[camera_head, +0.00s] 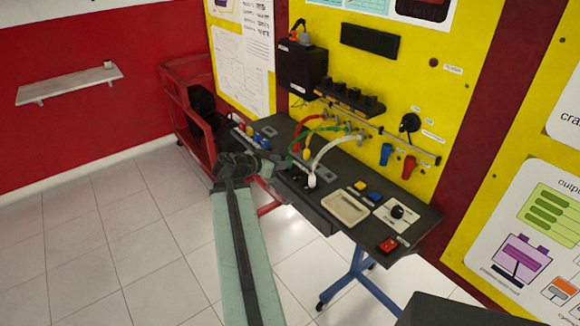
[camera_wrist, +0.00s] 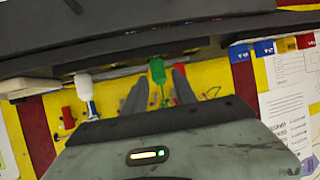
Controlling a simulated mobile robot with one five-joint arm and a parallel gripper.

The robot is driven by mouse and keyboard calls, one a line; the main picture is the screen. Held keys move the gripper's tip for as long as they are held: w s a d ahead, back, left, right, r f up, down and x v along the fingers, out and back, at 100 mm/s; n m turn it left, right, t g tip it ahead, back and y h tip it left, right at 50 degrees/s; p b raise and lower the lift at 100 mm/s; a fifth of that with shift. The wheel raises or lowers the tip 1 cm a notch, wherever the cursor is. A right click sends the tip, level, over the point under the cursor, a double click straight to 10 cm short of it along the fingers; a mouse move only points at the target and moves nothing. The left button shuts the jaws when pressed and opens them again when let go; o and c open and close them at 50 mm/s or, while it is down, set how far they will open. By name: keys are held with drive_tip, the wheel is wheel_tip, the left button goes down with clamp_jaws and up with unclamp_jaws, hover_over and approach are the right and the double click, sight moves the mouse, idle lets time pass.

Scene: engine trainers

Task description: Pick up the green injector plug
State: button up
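The green injector plug (camera_wrist: 157,71) hangs near the middle of the wrist view, with a thin green cable running from it. My gripper (camera_wrist: 160,82) has its two dark fingers apart, one on each side of the plug. Yellow shows between the plug and the right finger, so the fingers do not look closed on it. In the head view my gripper (camera_head: 273,168) is at the left front of the dark bench, close to the end of the green cable (camera_head: 318,130). The green plug itself is small and hard to make out there.
A white plug (camera_wrist: 85,90) is left of my gripper in the wrist view; its white cable (camera_head: 328,150) arches over the bench. A red cable (camera_head: 307,121) runs close behind. The dark bench (camera_head: 420,222) carries a cream tray (camera_head: 346,221). A red cart (camera_head: 196,130) stands left.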

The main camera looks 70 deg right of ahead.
drive_tip(key=b+x, duration=0.1)
drive_tip(key=x, duration=0.1)
drive_tip(key=shift+d+f, duration=0.2)
drive_tip(key=b+x, duration=0.1)
drive_tip(key=x, duration=0.1)
drive_tip(key=b+x, duration=0.1)
drive_tip(key=x, duration=0.2)
drive_tip(key=shift+s+d+r, duration=0.15)
drive_tip(key=shift+s, duration=0.1)
drive_tip(key=shift+r, duration=0.1)
clamp_jaws()
